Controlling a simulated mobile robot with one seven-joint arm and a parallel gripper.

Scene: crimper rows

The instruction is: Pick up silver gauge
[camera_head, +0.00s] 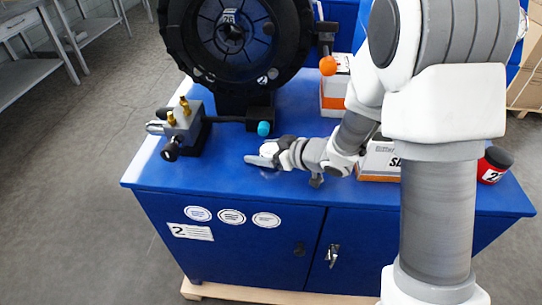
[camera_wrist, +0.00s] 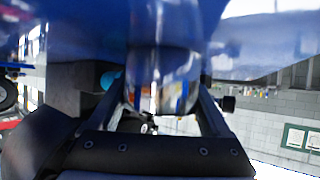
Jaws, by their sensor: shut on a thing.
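The silver gauge (camera_wrist: 165,78) is a shiny, mirror-like piece between my fingers in the wrist view, blurred and close to the camera. In the head view my gripper (camera_head: 264,157) is low over the blue cabinet top (camera_head: 225,168), near its front edge. My gripper also shows in the wrist view (camera_wrist: 160,108), with a finger on each side of the gauge, shut on it. In the head view the gauge is mostly hidden by the fingers. I cannot tell whether it touches the top.
A large black wheel-like crimper head (camera_head: 232,35) stands behind my gripper. A grey block with brass fittings (camera_head: 184,127) is to the left, and a teal knob (camera_head: 263,129) is close behind. White-orange boxes (camera_head: 378,160) and a red-black can (camera_head: 493,165) are right. The front-left top is clear.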

